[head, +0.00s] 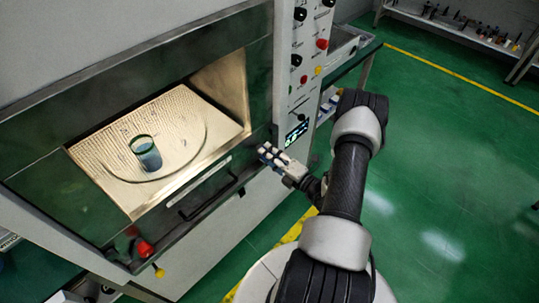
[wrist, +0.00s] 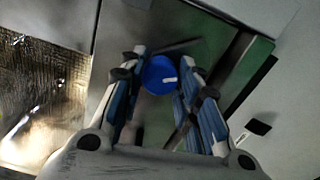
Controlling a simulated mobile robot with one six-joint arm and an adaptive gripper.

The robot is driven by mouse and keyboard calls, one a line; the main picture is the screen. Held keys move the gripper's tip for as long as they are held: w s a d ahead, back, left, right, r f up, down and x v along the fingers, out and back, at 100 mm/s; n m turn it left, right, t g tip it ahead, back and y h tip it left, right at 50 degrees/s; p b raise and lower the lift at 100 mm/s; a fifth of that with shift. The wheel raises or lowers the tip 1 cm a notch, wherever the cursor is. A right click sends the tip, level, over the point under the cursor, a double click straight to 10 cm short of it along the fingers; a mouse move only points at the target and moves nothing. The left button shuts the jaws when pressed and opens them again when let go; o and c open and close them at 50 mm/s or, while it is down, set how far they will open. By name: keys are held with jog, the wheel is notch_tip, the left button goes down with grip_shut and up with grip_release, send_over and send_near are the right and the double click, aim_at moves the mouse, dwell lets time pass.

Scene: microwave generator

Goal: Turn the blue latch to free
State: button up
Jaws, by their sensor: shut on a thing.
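The blue latch (wrist: 157,74) shows in the wrist view as a round blue knob with a short white mark, on the dark green-grey front of the microwave generator. My gripper (wrist: 162,62) has its two blue-padded fingers on either side of the knob and is shut on it. In the head view my gripper (head: 268,153) is at the right side of the oven's front frame, by the lower right of the opening. There the gripper hides the latch.
The lit oven chamber (head: 215,95) is open to the left, with a dark cup (head: 147,153) inside. A door handle (head: 205,197) lies below the opening. A control panel (head: 303,85) with knobs and a display is to the right. Green floor is clear at right.

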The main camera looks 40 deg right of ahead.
jog(key=o, duration=1.1)
jog(key=s, duration=0.8)
jog(key=s+d, duration=0.1)
jog(key=s, duration=0.3)
